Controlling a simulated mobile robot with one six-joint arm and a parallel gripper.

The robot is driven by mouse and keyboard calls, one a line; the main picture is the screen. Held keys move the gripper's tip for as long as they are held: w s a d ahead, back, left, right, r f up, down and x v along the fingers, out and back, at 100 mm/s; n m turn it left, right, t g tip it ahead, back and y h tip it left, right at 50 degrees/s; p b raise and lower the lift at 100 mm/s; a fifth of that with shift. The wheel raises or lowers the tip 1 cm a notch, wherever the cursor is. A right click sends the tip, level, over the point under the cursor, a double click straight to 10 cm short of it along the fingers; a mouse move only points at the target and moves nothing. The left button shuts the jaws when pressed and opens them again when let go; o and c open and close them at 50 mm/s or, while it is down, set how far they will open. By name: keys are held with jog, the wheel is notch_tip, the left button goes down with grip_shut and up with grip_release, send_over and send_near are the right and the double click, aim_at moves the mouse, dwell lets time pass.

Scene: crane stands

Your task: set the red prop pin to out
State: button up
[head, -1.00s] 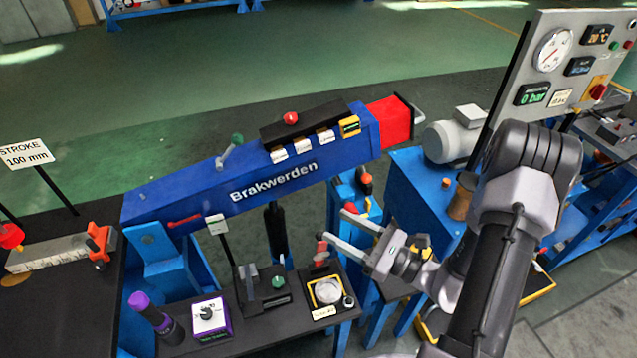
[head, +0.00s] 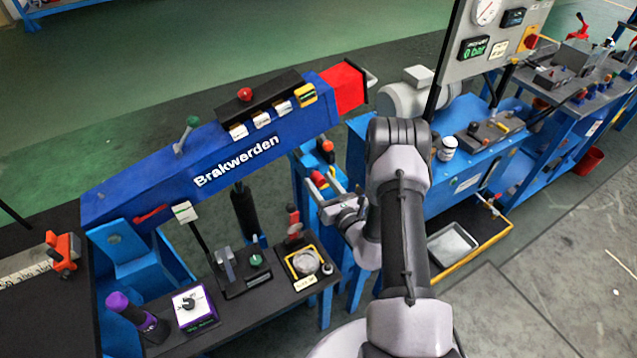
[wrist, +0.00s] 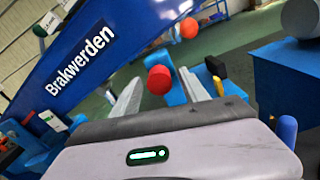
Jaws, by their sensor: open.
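A red ball knob (head: 318,179), which looks like the head of the red prop pin, is at the blue post under the boom. In the wrist view the red knob (wrist: 159,80) appears between my two open fingers. My gripper (head: 322,187) is open, its fingers reaching toward the knob; I cannot tell whether they touch it. The pin's shaft and its position mark are hidden behind the knob and the fingers.
An orange-red knob (head: 326,146) sits higher on the post. The blue Brakwerden boom (head: 205,160) slopes above left. A bench (head: 255,305) with small fixtures stands at front left. A blue cabinet and gauge panel (head: 500,35) stand to the right.

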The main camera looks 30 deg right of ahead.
jog(key=shift+w, duration=0.65)
jog(key=shift+c, duration=0.4)
grip_shut()
dwell(0.5)
